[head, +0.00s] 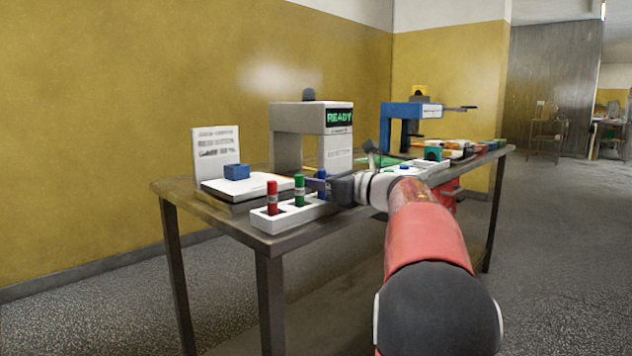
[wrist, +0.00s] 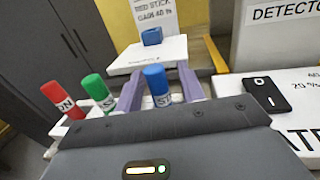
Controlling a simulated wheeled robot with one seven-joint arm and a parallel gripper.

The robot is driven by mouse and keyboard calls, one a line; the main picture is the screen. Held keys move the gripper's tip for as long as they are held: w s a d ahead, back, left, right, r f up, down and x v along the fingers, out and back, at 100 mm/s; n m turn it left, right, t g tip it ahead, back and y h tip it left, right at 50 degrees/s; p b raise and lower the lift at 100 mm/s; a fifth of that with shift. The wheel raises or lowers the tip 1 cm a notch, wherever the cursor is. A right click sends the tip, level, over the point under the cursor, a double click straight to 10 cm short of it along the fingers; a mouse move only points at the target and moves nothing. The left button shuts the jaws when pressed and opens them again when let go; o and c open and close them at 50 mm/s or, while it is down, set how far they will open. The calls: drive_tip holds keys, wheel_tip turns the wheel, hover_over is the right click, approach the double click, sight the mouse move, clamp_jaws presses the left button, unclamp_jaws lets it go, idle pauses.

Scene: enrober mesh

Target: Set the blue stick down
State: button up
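The blue stick (head: 322,173) stands at the right end of the white rack (head: 262,221) on the table, its lower end appearing to be in the rack. My gripper (head: 318,184) is around it, low over the rack. In the wrist view the blue stick (wrist: 156,80) is between my two purple fingers (wrist: 160,88), with what looks like a gap on either side, so the gripper appears open. The stick's lower part is hidden there by my gripper body. A red stick (head: 272,198) and a green stick (head: 299,189) stand in the rack to the left.
A blue block (head: 236,171) rests on a white plate (head: 250,186) behind the rack, before an upright sign (head: 216,152). A grey detector arch reading READY (head: 338,117) stands close behind. Farther right are a blue-framed machine (head: 408,110) and several small items.

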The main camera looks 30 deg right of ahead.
drive_tip(key=b+v, duration=0.1)
drive_tip(key=v, duration=1)
drive_tip(key=shift+s+b, duration=0.2)
drive_tip(key=shift+b, duration=0.1)
drive_tip(key=shift+r, duration=0.1)
wheel_tip(320, 180, up, 5)
drive_tip(key=w+a+m+t+h, duration=0.1)
drive_tip(key=a+m+t+h, duration=0.3)
drive_tip(key=m, duration=0.6)
drive_tip(key=s+a+f+m+g+h, duration=0.1)
drive_tip(key=s+a+f+m+g, duration=0.3)
drive_tip(key=s+a+f+m, duration=0.2)
drive_tip(key=s+a+f+m+g+h, duration=0.2)
drive_tip(key=s+a+f+m+g, duration=0.3)
drive_tip(key=s+f+m, duration=0.6)
drive_tip(key=s+a+f+m+g+h, duration=0.1)
drive_tip(key=s+a+f+m+g, duration=0.4)
drive_tip(key=s+a+f+m, duration=0.4)
wheel_tip(320, 180, down, 7)
drive_tip(key=m, duration=0.5)
drive_tip(key=shift+f+m+h, duration=0.15)
drive_tip(key=shift+m+h, duration=0.25)
drive_tip(key=shift+w+d, duration=0.1)
